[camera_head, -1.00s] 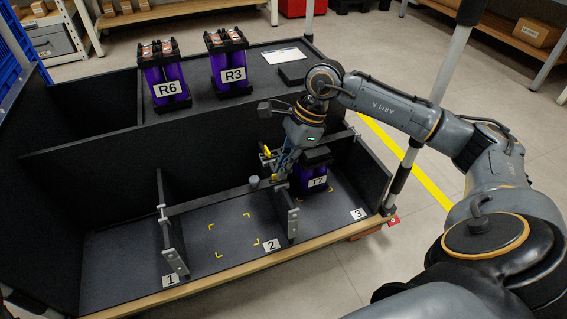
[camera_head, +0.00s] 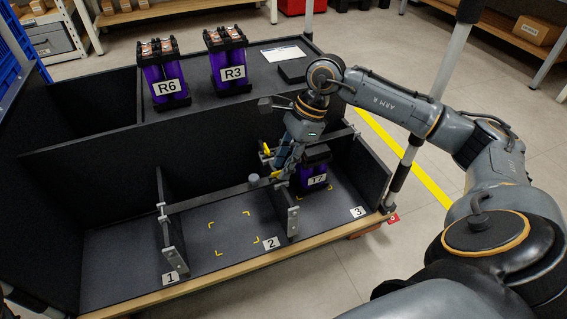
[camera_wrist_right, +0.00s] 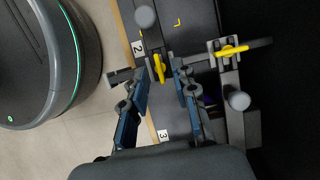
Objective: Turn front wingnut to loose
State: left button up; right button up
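The front wingnut (camera_wrist_right: 158,67) is yellow and sits on a metal bar by the label 2 side in the right wrist view. Its wings run roughly along the picture's height. My right gripper (camera_wrist_right: 162,60) is open, with one finger on each side of this wingnut and small gaps visible. Whether a finger touches it I cannot tell. A second yellow wingnut (camera_wrist_right: 232,50) sits farther back on the clamp, outside the fingers. In the head view the right gripper (camera_head: 284,177) is low over the clamp by bay 3 and largely hides the front wingnut. My left gripper is out of view.
A purple module T7 (camera_head: 315,180) stands in bay 3, close to the right gripper. Dividers with metal posts (camera_head: 292,220) separate the bays. Bay 2 (camera_head: 225,228) is empty. Modules R6 (camera_head: 165,80) and R3 (camera_head: 228,65) stand on the rear shelf.

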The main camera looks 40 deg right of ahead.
jog(key=v, duration=1.1)
jog(key=shift+r, duration=0.15)
jog(key=shift+d, duration=0.1)
